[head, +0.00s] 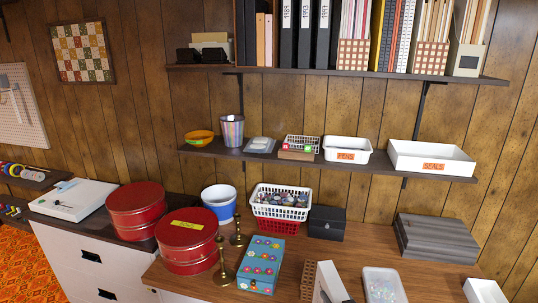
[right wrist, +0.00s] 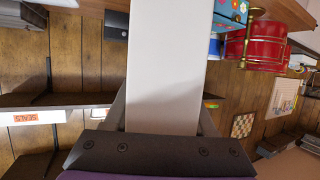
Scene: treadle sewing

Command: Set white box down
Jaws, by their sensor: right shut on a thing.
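The white box (head: 328,281) is at the bottom centre of the head view, above or in front of the wooden table (head: 350,257). My right gripper (head: 336,298) is shut on it, at the bottom edge of that view. In the right wrist view the white box (right wrist: 165,65) fills the middle as a long pale panel between the two fingers of my right gripper (right wrist: 162,118). Its underside is hidden, so I cannot tell whether it touches the table. My left gripper is not in view.
Close to the held box are a brown perforated rack (head: 307,282), a clear tub (head: 383,286) and a flowered blue box (head: 262,264). Another white object (head: 485,291) is at the lower right. A grey case (head: 436,238) and black box (head: 327,223) stand behind. Bare tabletop shows between them.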

